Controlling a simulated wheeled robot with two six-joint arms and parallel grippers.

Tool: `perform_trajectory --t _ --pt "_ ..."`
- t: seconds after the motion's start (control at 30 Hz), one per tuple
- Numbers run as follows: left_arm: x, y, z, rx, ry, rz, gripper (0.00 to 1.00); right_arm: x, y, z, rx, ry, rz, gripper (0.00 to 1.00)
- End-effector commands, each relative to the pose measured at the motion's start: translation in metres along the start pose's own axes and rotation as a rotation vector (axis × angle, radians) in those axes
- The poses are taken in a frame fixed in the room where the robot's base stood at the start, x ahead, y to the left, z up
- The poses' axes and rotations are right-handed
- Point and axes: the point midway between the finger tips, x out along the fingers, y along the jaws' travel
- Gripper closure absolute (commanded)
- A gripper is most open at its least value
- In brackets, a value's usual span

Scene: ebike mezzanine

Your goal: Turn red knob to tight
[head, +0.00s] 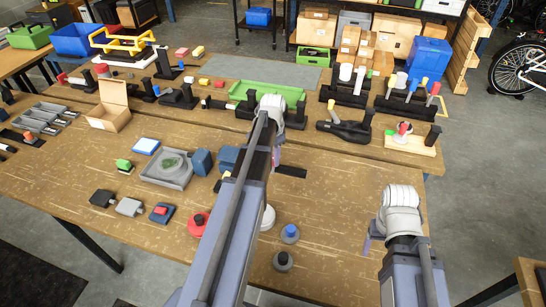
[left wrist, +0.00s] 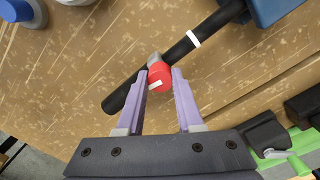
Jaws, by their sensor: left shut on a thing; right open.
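The red knob (left wrist: 160,78) shows in the left wrist view, on a small grey collar around a black bar. A short pale mark runs across its face. The black bar (left wrist: 215,24) lies slantwise and has a white band (left wrist: 194,39). My left gripper (left wrist: 160,84) has its two purple fingers on either side of the knob and is shut on it. In the head view my left arm hides the knob; one end of the black bar (head: 291,171) sticks out right of it. My right gripper (head: 372,236) is open, low at the right, with its fingers mostly hidden by its wrist.
A grey tray (head: 168,180), blue blocks (head: 202,162) and red round pieces (head: 198,224) lie left of my left arm. A green tray (head: 266,94) and black fixtures stand behind. Bare tabletop (head: 335,190) lies between my arms.

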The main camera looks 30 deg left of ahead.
Motion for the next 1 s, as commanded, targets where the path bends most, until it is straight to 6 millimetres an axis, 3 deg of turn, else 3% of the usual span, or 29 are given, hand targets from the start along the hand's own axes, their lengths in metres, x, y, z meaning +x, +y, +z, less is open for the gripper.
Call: perform_trajectory --t 0.3,0.83,0.87,1.0 --pt "0.0001 0.0002 0.0002 0.101 0.000 0.000 1.00 0.0001 0.0000 0.0000 0.000 0.000 0.000 0.28" --pt "0.0001 0.0002 0.0002 0.118 0.000 0.000 1.00 0.0001 0.0000 0.0000 0.000 0.000 0.000 0.28" --pt "0.0001 0.0002 0.0002 0.118 0.000 0.000 0.62 0.0001 0.0000 0.0000 0.000 0.000 0.000 0.28" --pt "0.0000 0.0001 0.0001 0.118 0.000 0.000 0.47 0.0000 0.0000 0.0000 0.000 0.000 0.000 0.28"
